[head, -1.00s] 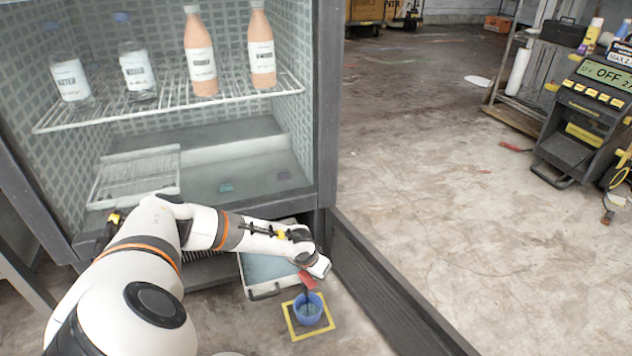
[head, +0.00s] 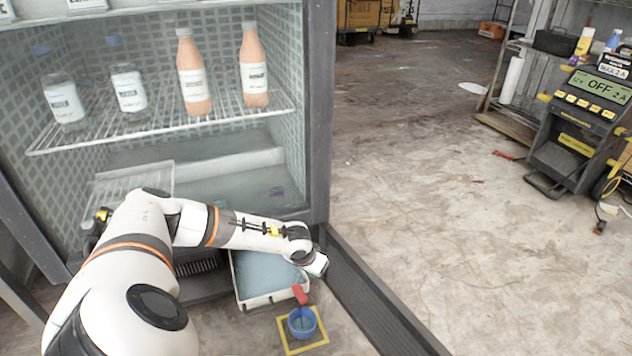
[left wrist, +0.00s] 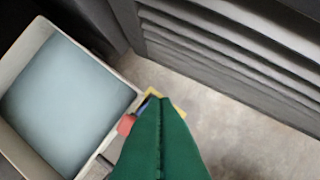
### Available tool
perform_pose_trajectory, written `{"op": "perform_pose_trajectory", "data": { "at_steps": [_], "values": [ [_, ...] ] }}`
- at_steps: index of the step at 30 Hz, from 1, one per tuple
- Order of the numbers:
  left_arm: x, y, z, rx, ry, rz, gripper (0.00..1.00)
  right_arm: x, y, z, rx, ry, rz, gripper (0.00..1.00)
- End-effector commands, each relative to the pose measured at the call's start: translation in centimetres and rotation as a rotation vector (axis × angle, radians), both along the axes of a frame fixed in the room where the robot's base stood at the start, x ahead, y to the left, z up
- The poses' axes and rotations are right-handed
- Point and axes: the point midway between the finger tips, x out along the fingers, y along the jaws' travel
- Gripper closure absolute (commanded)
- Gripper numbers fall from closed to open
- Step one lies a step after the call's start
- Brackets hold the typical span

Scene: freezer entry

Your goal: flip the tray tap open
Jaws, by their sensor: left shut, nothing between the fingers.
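The drip tray (head: 242,296), pale-rimmed with blue-grey liquid inside, sits low in front of the freezer; it also shows in the left wrist view (left wrist: 22,143). The red tap (head: 300,294) is at its front right corner and shows partly in the left wrist view (left wrist: 126,124). A blue cup (head: 293,326) stands below the tap on a yellow floor square (head: 287,344). My left gripper is at the arm's end (head: 316,265), just above and right of the tap. In the left wrist view its green fingers (left wrist: 160,103) are shut and empty, covering most of the cup. My right gripper is not in view.
The freezer's dark side post (head: 318,120) and a low dark ribbed panel (head: 375,305) stand close right of my left gripper. Several bottles (head: 192,75) stand on the wire shelf above.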

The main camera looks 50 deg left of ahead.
Motion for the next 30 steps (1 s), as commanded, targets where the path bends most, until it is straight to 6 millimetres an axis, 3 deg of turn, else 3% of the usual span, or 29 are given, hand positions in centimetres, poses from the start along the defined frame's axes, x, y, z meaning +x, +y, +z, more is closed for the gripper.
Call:
{"op": "perform_pose_trajectory", "data": {
  "at_steps": [1,3,8,27,30],
  "values": [
    [-0.4,0.1,1.3,0.000,0.001,-0.001,1.00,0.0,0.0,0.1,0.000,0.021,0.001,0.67],
    [-0.7,0.2,2.1,0.000,0.000,-0.001,1.00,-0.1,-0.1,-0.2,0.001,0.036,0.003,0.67],
    [-1.1,0.2,3.1,-0.001,0.000,0.000,1.00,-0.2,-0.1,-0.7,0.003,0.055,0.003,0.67],
    [-1.1,0.2,3.2,-0.002,0.000,-0.001,1.00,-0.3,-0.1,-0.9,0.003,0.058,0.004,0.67],
    [-1.3,-0.8,3.0,-0.033,0.006,0.015,1.00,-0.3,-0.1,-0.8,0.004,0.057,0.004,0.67]
  ]
}}
